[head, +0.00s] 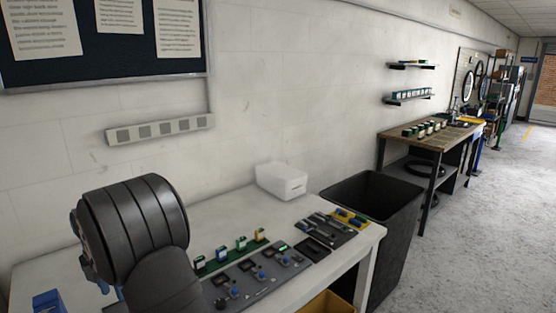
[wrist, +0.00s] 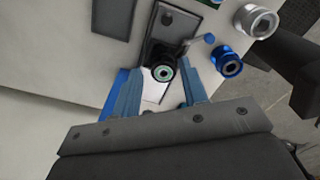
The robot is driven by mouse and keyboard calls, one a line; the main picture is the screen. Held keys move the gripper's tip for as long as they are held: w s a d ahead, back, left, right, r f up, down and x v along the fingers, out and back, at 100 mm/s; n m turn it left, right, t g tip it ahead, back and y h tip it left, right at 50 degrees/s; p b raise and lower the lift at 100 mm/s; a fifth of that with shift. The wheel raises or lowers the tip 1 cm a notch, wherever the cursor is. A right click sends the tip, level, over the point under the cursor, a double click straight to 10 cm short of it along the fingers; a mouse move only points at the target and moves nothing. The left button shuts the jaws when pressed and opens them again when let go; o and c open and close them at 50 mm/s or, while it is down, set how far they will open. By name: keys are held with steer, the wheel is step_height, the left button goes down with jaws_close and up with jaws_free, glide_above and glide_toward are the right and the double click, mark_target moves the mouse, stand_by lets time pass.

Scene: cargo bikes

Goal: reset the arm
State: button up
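My gripper (wrist: 160,78) shows in the wrist view as two blue fingers standing apart. A black round fitting with a pale teal ring (wrist: 163,73) appears between or just beyond the fingertips, by a grey plate (wrist: 180,22). I cannot tell whether a finger touches it. The fingers do not look closed on anything. In the head view my dark arm fills the lower left and largely hides the gripper. The white bench (head: 215,195) under it bears a grey panel (head: 262,278) with several small blue and dark fittings.
A green strip with several small blocks (head: 240,243) lies behind the panel. A white box (head: 282,181) stands against the wall. Black trays (head: 313,250) lie to the right. A large black bin (head: 385,220) stands beside the bench. A blue-ringed fitting (wrist: 228,62) is right of the fingers.

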steer(key=shift+s+d+r+m, duration=0.1)
steer(key=shift+s+r+m, duration=0.4)
steer(key=shift+m, duration=0.65)
steer(key=shift+s+a+r+m, duration=0.1)
steer(key=shift+s+r+m, duration=0.45)
steer(key=shift+m, duration=0.55)
steer(key=shift+s+d+r+m, duration=0.1)
steer(key=shift+s+r+m, duration=0.4)
steer(key=shift+m, duration=0.65)
steer(key=o, duration=1.3)
step_height(320, 180, down, 8)
steer(key=m, duration=1.8)
steer(key=shift+f, duration=0.25)
